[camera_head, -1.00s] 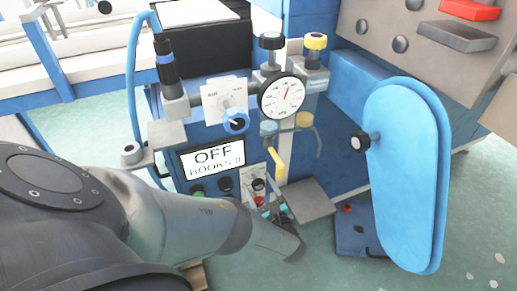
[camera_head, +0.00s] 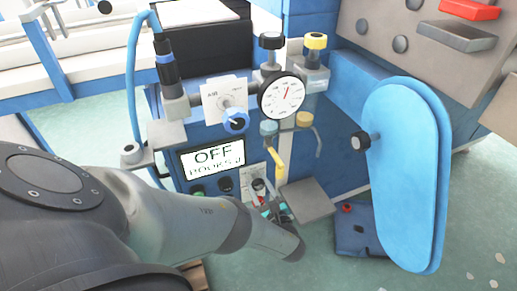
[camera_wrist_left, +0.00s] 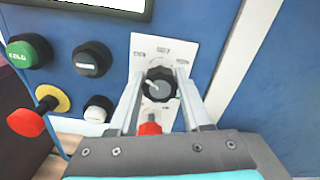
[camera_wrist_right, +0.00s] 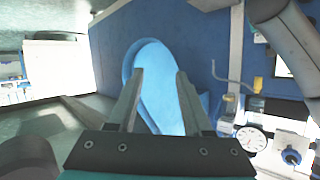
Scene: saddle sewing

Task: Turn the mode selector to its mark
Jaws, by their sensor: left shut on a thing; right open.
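The mode selector (camera_wrist_left: 160,84) is a black ribbed knob on a white plate with small labels at its upper left, top and upper right. A pale line crosses the knob; which label it points at is hard to tell. My left gripper (camera_wrist_left: 161,78) is shut on the knob, one finger on each side. In the head view my left gripper (camera_head: 266,202) is at the front of the blue cabinet, with the selector mostly hidden there. The display (camera_head: 213,157) reads OFF, with a blurred second line. My right gripper (camera_wrist_right: 160,74) is open and empty.
A red knob (camera_wrist_left: 149,128) sits just below the selector, between my left fingers. Green (camera_wrist_left: 22,54), black (camera_wrist_left: 92,59) and white (camera_wrist_left: 98,109) buttons and a red-yellow stop button (camera_wrist_left: 27,122) are left of it. A gauge (camera_head: 282,97) is above; a blue rounded panel (camera_head: 406,178) stands right.

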